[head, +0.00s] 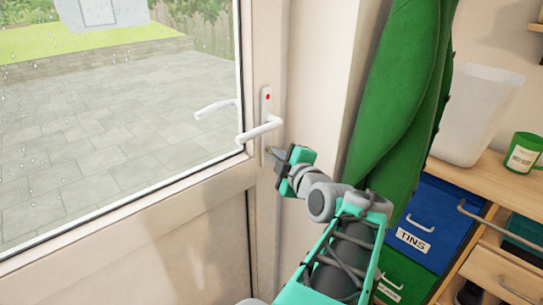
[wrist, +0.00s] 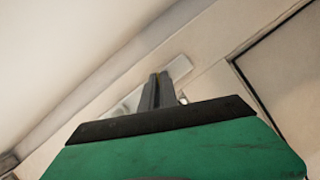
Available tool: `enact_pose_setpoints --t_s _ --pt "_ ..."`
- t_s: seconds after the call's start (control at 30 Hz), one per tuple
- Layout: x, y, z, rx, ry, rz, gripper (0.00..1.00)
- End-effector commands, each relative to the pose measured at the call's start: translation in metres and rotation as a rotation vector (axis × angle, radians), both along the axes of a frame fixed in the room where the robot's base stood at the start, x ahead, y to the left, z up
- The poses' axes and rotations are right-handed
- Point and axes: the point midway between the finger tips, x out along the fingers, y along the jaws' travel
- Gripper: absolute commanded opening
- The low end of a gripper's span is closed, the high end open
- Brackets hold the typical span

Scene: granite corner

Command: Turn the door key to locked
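My gripper (head: 272,152) is at the lower part of the plate, just below the handle. In the wrist view, my gripper's fingers (wrist: 158,80) are close together in front of the plate (wrist: 178,68). A thin yellowish edge of the door key (wrist: 157,74) shows between them. The rest of the key and the keyhole are hidden by the fingers.
A green coat (head: 400,90) hangs right of the door, close to my arm. Further right, a wooden shelf (head: 490,172) holds a translucent tub (head: 478,115) and a green mug (head: 523,152), with a blue TINS box (head: 432,215) below.

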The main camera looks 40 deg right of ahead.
Motion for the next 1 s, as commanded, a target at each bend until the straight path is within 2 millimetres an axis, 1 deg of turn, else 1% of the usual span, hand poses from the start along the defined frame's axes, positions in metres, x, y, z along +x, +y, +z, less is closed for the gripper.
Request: enact_pose_setpoints --t_s 0.7,1.0 --pt "0.0004 -0.0025 0.0089 0.681 0.017 0.005 0.0" --pt "0.0002 -0.0041 0.0094 0.936 0.024 0.004 0.0"
